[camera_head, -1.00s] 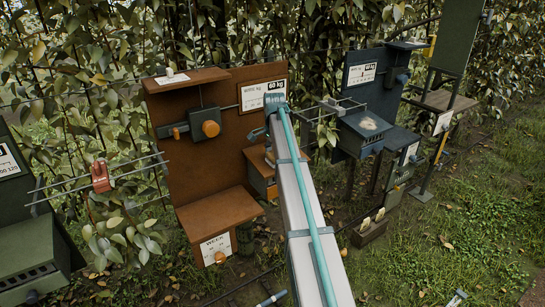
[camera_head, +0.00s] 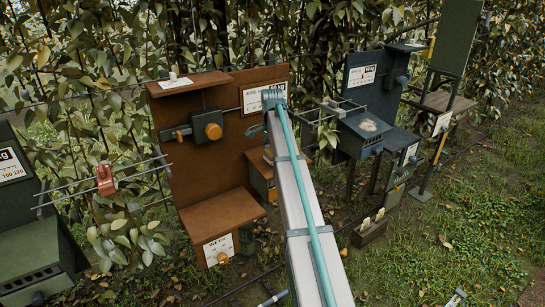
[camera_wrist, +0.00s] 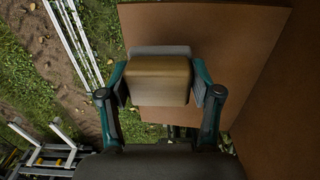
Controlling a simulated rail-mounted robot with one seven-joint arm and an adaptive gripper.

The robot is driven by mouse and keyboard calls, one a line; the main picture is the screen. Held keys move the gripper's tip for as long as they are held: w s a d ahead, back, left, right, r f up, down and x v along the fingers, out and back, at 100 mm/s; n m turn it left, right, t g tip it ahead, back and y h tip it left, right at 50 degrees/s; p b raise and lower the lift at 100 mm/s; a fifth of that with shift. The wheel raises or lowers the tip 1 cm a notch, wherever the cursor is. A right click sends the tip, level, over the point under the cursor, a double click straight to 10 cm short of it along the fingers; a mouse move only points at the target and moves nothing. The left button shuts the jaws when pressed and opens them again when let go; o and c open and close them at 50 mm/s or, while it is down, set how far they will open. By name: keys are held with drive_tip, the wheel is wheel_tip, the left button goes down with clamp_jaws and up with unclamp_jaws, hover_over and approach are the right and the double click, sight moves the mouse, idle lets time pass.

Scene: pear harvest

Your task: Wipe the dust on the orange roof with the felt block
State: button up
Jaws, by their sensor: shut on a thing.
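My gripper (camera_wrist: 160,95) is shut on the felt block (camera_wrist: 158,80), a tan block with a grey layer on its far side, in the wrist view. An orange-brown sheet (camera_wrist: 215,35) spreads beyond the block, with a darker upright panel on the right. I cannot tell whether the block touches the sheet, and I see no dust on it there. In the head view, an orange-brown station has a lower sloping roof (camera_head: 220,212) and a small orange box (camera_head: 262,180) partly behind my arm. My gripper and the block are hidden there.
A knob (camera_head: 213,131) and a thin rod stick out from the station's back panel (camera_head: 215,168). A wooden crate (camera_head: 370,231) sits on the grass. Rails (camera_wrist: 78,40) run along the ground.

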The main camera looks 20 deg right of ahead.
drive_tip(key=shift+r+p, duration=1.25)
drive_tip(key=shift+r, duration=1.35)
